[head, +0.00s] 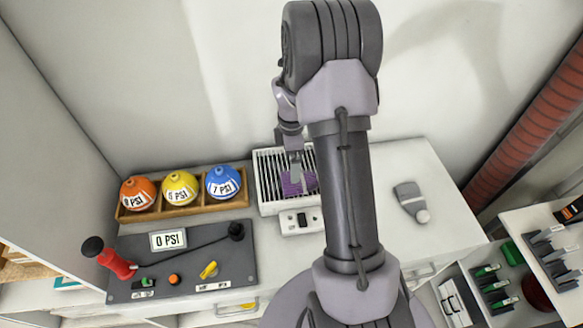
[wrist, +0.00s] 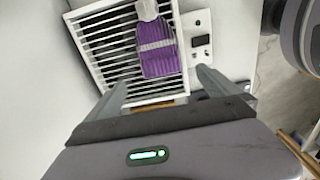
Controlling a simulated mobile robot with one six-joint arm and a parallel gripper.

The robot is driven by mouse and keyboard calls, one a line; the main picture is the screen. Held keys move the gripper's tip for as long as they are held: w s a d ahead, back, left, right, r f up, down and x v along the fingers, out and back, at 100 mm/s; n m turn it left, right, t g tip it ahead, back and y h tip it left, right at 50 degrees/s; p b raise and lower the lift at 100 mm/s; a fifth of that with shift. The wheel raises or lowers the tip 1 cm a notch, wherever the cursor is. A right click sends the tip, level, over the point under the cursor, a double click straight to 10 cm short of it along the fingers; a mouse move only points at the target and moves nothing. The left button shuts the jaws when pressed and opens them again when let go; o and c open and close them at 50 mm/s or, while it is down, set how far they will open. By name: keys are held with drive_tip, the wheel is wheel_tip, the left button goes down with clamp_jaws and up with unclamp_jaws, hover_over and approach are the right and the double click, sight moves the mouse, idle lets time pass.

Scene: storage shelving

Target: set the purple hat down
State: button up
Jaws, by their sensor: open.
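The purple hat (head: 297,184) lies on a white slatted rack (head: 264,196) on the counter in the head view, partly hidden by my arm. No finger visibly touches the hat. In the head view my gripper (head: 292,165) is over the rack, small and partly hidden.
A wooden tray (head: 185,209) with orange, yellow and blue labelled balls stands left of the rack. A grey panel (head: 200,262) with a red-handled lever is in front of it. A grey bottle-like object (head: 411,201) lies right, with clear counter around it. A wall stands behind.

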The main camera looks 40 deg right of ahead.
drive_tip(key=s+a+r+m+t, duration=0.1)
drive_tip(key=s+a+r+m, duration=0.15)
drive_tip(key=a+r, duration=0.5)
drive_tip(key=s+a+r+m+t, duration=0.15)
drive_tip(key=a+r+m, duration=0.25)
drive_tip(key=r, duration=0.7)
drive_tip(key=s+a+r+m+t+y, duration=0.1)
drive_tip(key=s+a+r+m, duration=0.2)
drive_tip(key=s+a+m, duration=0.2)
drive_tip(key=s+a+r+m+t+y, duration=0.1)
drive_tip(key=s+a+r+m+t, duration=0.1)
drive_tip(key=s+a+r+m, duration=0.2)
drive_tip(key=s+a+m, duration=0.1)
drive_tip(key=s+a, duration=0.2)
drive_tip(key=s, duration=0.4)
drive_tip(key=shift+a+r+m, duration=0.3)
drive_tip(key=shift+a+m, duration=0.05)
drive_tip(key=shift+a, duration=0.05)
wheel_tip(320, 180, down, 6)
drive_tip(key=b, duration=0.6)
drive_tip(key=shift+f, duration=0.25)
